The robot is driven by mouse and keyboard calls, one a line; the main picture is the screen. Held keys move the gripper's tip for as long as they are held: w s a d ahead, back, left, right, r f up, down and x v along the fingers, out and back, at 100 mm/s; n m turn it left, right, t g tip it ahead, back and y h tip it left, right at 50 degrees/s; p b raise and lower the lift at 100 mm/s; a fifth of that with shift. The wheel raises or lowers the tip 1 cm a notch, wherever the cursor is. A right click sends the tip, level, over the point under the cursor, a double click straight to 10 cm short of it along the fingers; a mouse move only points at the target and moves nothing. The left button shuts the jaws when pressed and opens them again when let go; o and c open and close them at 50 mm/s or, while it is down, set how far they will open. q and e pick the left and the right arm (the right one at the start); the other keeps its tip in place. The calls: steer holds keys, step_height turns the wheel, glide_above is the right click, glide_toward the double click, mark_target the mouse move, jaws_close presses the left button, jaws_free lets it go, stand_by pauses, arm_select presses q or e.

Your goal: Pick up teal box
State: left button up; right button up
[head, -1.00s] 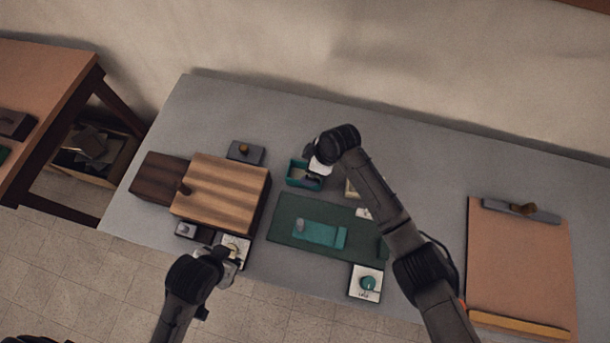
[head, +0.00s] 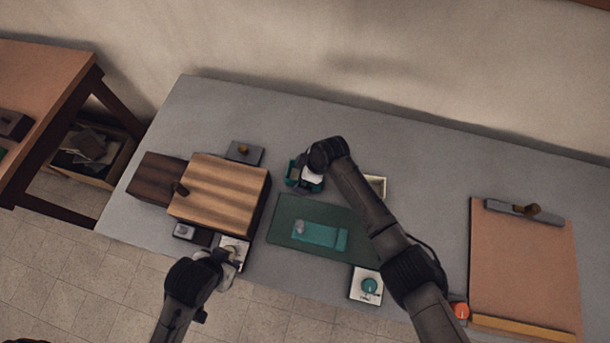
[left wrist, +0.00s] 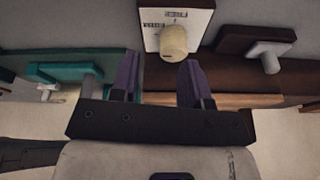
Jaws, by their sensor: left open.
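A small open teal box (head: 291,172) stands on the grey table, mostly covered by my right gripper (head: 306,184). That gripper is down at the box, and whether its jaws are open or shut is hidden. My left gripper (head: 229,259) is at the table's front edge by a white plate (head: 239,243), well apart from the teal box. In the left wrist view its two purple fingers (left wrist: 158,82) are spread and empty. A cream knob (left wrist: 174,41) on the white plate shows beyond them.
A striped wooden block (head: 220,190) stands left of the teal box. A green mat (head: 285,237) with a flat teal piece (head: 322,236) lies in front. A white plate with a teal knob (head: 370,286) and a clipboard (head: 522,270) are to the right. The back of the table is clear.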

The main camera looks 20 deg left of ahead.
steer(key=shift+f, duration=0.25)
stand_by(0.4)
steer(key=c, duration=0.9)
steer(key=shift+c, duration=0.5)
steer(key=shift+r, duration=0.15)
